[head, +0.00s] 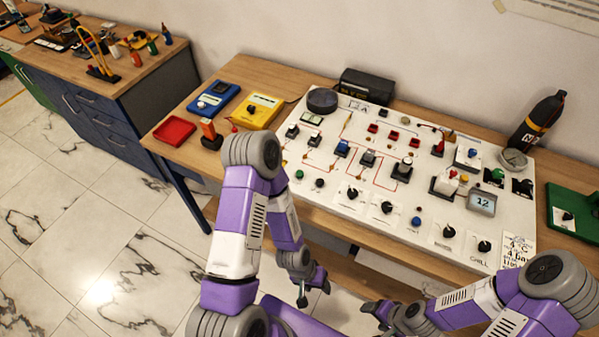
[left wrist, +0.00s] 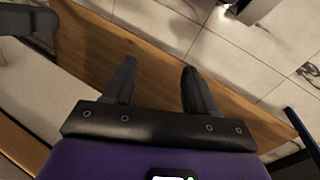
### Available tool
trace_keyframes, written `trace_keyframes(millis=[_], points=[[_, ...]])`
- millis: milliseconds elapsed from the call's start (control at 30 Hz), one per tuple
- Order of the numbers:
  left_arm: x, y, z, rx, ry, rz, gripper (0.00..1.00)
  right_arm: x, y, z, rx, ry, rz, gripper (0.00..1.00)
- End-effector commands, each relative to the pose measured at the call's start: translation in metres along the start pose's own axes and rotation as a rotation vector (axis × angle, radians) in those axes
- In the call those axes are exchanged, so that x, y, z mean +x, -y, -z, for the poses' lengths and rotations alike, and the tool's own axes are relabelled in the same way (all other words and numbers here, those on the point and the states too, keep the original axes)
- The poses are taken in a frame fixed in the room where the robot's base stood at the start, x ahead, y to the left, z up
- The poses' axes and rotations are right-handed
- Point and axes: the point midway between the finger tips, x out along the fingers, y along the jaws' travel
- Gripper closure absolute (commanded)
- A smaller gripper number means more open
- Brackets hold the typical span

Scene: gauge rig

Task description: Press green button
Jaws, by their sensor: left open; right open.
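A white gauge panel (head: 325,200) lies on the wooden bench in the head view. A small round green button (head: 299,174) sits near its left front edge. A larger green knob (head: 495,175) is at the panel's right side. My left gripper (head: 313,297) is open and empty, in front of the bench and below the panel's front edge, apart from the green button. The left wrist view shows its two fingers (left wrist: 158,85) spread with nothing between them. My right gripper (head: 375,312) is open, in front of the bench to the right, touching nothing.
The panel carries several knobs, switches and a display (head: 481,203). A dark button (head: 319,183) is close beside the green one. A red tray (head: 174,131), yellow meter (head: 258,111) and blue meter (head: 213,98) stand left. A dark bottle (head: 538,122) stands behind right.

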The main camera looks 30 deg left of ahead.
Motion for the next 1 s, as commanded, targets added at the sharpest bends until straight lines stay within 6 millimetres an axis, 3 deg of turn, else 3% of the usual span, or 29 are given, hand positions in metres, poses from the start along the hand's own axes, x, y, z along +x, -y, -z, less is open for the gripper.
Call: trace_keyframes(millis=[33,367,1000], points=[[0.0000,0.0000,0.0000,0.000,0.000,0.000,0.52,0.0000,0.0000,0.0000,0.000,0.000,0.000,0.31],[0.0000,0.0000,0.0000,0.000,0.000,0.000,1.00,0.0000,0.0000,0.0000,0.000,0.000,0.000,0.31],[0.0000,0.0000,0.0000,0.000,0.000,0.000,1.00,0.0000,0.0000,0.0000,0.000,0.000,0.000,0.31]])
